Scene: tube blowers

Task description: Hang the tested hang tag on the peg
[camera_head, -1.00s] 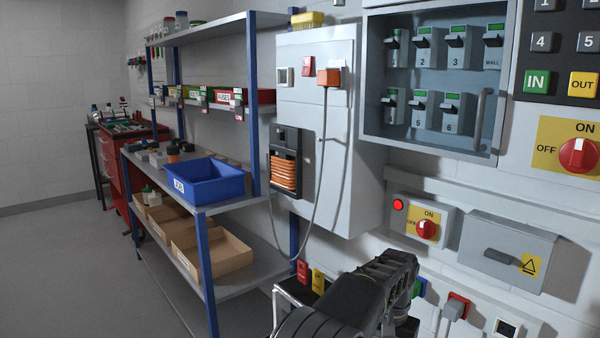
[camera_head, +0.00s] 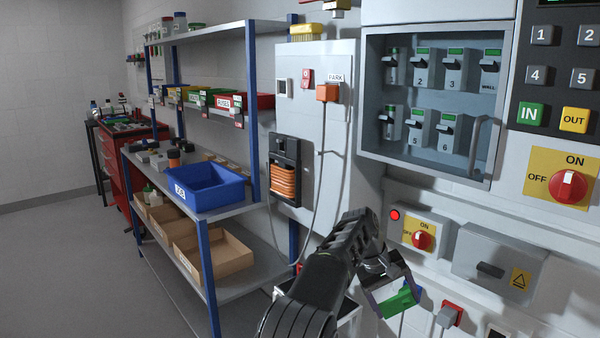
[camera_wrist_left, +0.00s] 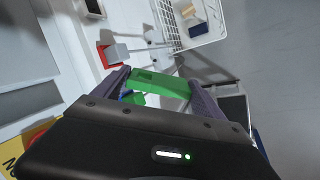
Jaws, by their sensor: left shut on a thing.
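My left gripper (camera_head: 392,291) is at the lower right of the head view, in front of the wall below the red switch. It is shut on a green tag-like piece (camera_head: 402,301), clear of the wall. In the left wrist view the green tag (camera_wrist_left: 160,86) spans between the two fingers and has a small dark rectangular recess. No lettering on it can be read. A second green piece (camera_wrist_left: 138,99) with blue beside it shows behind it. I cannot pick out the peg. My right gripper is not in view.
A red ON/OFF switch (camera_head: 422,237) and a grey box (camera_head: 503,262) are on the wall right of my gripper. A red socket with a grey plug (camera_head: 448,317) is below. A blue-post shelf (camera_head: 207,278) stands left. The floor at far left is clear.

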